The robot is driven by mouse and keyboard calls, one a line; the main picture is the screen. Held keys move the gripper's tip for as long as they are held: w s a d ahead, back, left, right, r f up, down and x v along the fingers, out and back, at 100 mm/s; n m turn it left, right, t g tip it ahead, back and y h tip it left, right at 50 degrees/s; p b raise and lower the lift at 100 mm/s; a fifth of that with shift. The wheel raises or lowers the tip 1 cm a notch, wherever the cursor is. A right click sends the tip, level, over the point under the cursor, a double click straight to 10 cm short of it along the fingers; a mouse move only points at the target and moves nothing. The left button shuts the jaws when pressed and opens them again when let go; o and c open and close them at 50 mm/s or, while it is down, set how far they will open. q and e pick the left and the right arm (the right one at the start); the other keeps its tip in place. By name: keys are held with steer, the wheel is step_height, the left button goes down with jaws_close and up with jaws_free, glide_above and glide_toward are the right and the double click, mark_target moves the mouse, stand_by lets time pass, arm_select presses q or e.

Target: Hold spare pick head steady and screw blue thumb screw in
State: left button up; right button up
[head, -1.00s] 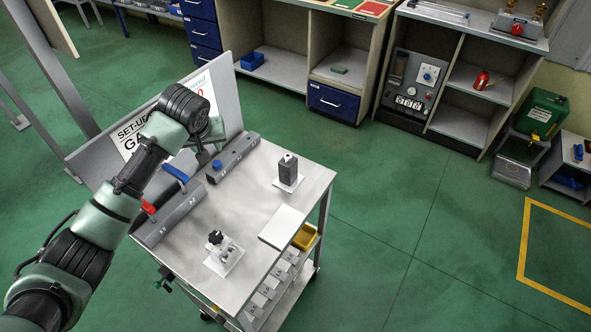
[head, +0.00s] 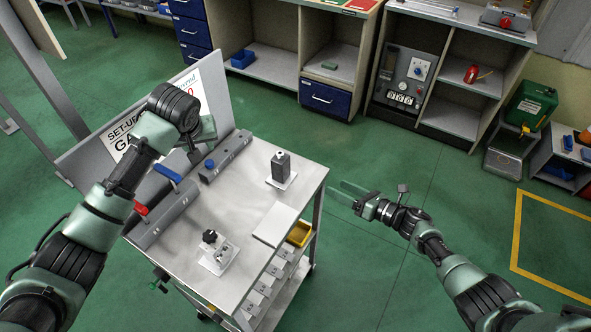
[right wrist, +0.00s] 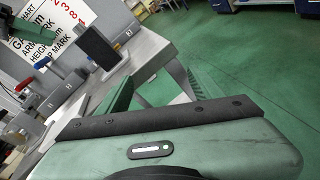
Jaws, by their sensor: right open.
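A small blue round knob (head: 209,163), which looks like the blue thumb screw, sits on the rear grey rail (head: 228,155) of the cart top. I cannot tell for sure which part is the spare pick head. A dark upright block (head: 280,168) stands on a white plate at the cart's back right; the right wrist view shows it too (right wrist: 97,47). My left gripper (head: 193,152) is above the rails near the sign board, its fingers mostly hidden by the wrist. My right gripper (head: 347,192) is open and empty, beyond the cart's right edge; its fingers show in the right wrist view (right wrist: 160,88).
A black-knobbed fixture (head: 210,238), a white pad (head: 276,224) and a yellow bin (head: 300,233) are toward the front. A sign board (head: 125,135) stands behind. Floor right of the cart is clear.

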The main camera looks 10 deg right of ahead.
mark_target(286, 167)
steer(key=w+a+r+n+y, duration=0.1)
steer(key=a+r+n, duration=0.1)
steer(key=a, duration=0.2)
steer(key=w+a+r+n+y, duration=0.1)
steer(key=a+r+n, duration=0.2)
steer(key=a, duration=0.2)
steer(key=a+r+n+g+y, duration=0.1)
steer(key=a+r+n, duration=0.1)
steer(key=a, duration=0.3)
steer(key=shift+w+r, duration=0.4)
steer(key=shift+r, duration=0.05)
steer(key=shift+x, duration=3.65)
steer(key=shift+c, duration=0.3)
jaws_close()
